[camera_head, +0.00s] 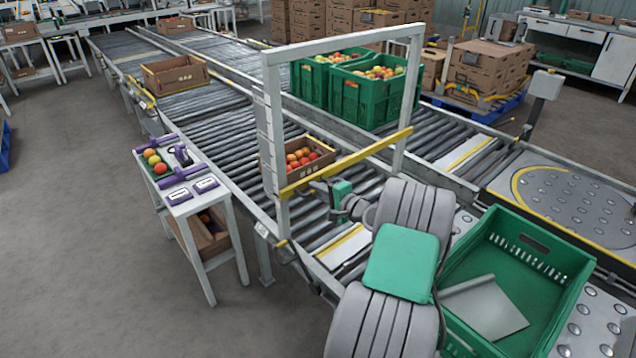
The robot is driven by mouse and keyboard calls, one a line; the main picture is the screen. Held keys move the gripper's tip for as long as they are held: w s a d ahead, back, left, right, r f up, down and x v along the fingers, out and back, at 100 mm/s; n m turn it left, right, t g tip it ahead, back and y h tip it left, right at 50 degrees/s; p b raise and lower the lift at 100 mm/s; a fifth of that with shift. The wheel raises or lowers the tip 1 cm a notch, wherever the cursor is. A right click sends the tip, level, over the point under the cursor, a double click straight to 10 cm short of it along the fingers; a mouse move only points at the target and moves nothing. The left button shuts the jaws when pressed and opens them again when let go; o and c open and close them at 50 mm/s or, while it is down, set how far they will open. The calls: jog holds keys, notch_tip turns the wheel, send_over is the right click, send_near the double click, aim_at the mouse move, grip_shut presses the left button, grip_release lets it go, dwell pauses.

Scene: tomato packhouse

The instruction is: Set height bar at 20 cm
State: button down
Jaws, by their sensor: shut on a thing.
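The height bar (362,155) is a yellow bar that spans a pale grey upright frame (340,47) over the roller conveyor. It sits in the lower half of the frame, its left end lower in the picture than its right. Marks show on the left post (264,120), too small to read. My gripper (319,186) is at the near side of the bar, toward its left end, shut on it.
An open carton of tomatoes (300,160) stands on the rollers just behind the bar. Green crates of tomatoes (365,100) stand beyond the frame. An empty-looking green crate (520,255) holding a grey sheet is at the right. A small side table (185,205) stands left.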

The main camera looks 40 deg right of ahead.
jog(key=shift+s+f+b, duration=0.1)
jog(key=shift+f+b, duration=0.25)
jog(key=shift+f, duration=0.85)
jog(key=c, duration=1.5)
grip_release()
jog(key=s+r, duration=0.1)
jog(key=s, duration=0.6)
jog(key=shift+s+d+r+p, duration=0.15)
jog(key=shift+s+r+p, duration=0.15)
jog(key=shift+p, duration=0.05)
